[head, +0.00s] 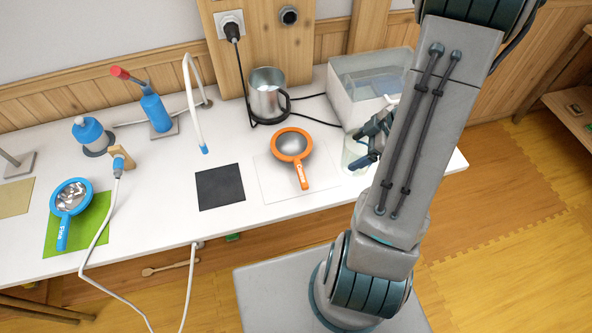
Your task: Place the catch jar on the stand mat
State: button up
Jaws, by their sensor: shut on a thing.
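A clear, pale jar (351,155), which I take as the catch jar, is at the right part of the white counter, partly hidden by my gripper. My gripper (365,155) is shut on the jar's right side, near its rim. Whether the jar touches the counter is hard to tell. A black square mat (220,187) lies bare left of the jar, and I cannot be sure that it is the stand mat. A white sheet (275,188) lies between them, with an orange-rimmed strainer (292,146) on it.
A metal jug (267,94) and a clear-topped box (362,88) stand behind. A white curved spout (190,95) rises behind the black mat. A blue strainer (71,198) lies on a green mat (93,224) at left. A white hose (104,222) hangs over the front edge.

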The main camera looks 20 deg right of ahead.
jog(key=shift+s+d, duration=0.2)
jog(key=shift+s, duration=0.3)
jog(key=shift+a+f+n, duration=0.1)
jog(key=shift+f+n, duration=0.05)
jog(key=shift+n, duration=0.15)
jog(key=b, duration=0.1)
send_over(317, 174)
notch_tip(317, 174, down, 7)
jog(key=shift+w+f+b, duration=0.1)
jog(key=shift+f+b, duration=0.45)
jog(key=shift+f, duration=1.3)
jog(key=shift+f, duration=0.1)
jog(key=o, duration=1.1)
jog(key=shift+c, duration=0.2)
